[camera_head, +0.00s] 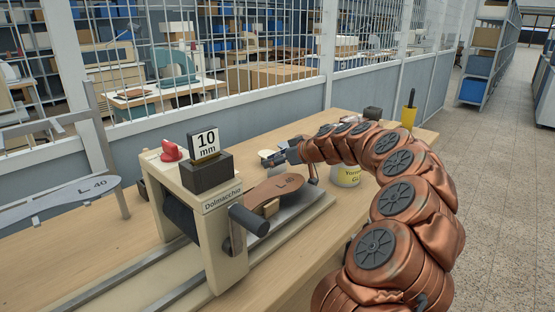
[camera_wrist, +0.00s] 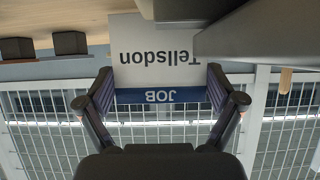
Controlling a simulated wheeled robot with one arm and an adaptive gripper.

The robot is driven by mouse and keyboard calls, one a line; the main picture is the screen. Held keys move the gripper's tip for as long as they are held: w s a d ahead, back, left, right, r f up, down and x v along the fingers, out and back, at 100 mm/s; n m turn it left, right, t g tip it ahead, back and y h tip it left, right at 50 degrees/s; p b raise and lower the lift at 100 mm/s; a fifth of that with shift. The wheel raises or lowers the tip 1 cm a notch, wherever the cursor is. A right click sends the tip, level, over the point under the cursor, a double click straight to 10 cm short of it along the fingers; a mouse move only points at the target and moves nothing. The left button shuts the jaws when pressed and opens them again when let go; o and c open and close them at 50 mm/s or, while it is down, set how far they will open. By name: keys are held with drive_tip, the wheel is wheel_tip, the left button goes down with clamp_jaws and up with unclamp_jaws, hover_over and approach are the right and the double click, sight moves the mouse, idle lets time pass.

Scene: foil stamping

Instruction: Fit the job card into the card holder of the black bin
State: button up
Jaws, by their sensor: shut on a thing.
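The job card (camera_wrist: 158,60) is white with a blue band reading JOB and the name Tellsdon. It appears upside down in the wrist view. My gripper (camera_wrist: 160,92) is shut on the card at its blue-band end, with a finger at each side. In the head view my gripper (camera_head: 277,158) is beyond the stamping machine, above the bench, and the card there is too small to make out clearly. Two small dark blocks (camera_wrist: 70,43) stand on the bench in the wrist view. I cannot tell whether either is the black bin; no card holder is clearly visible.
The stamping machine (camera_head: 222,215) carries a black block with a 10 mm sign (camera_head: 204,142) and a red knob. A mesh partition (camera_head: 262,108) runs behind the bench.

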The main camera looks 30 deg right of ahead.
drive_tip(key=shift+f+b, duration=0.25)
drive_tip(key=shift+b, duration=0.05)
drive_tip(key=o, duration=0.4)
drive_tip(key=shift+r, duration=0.15)
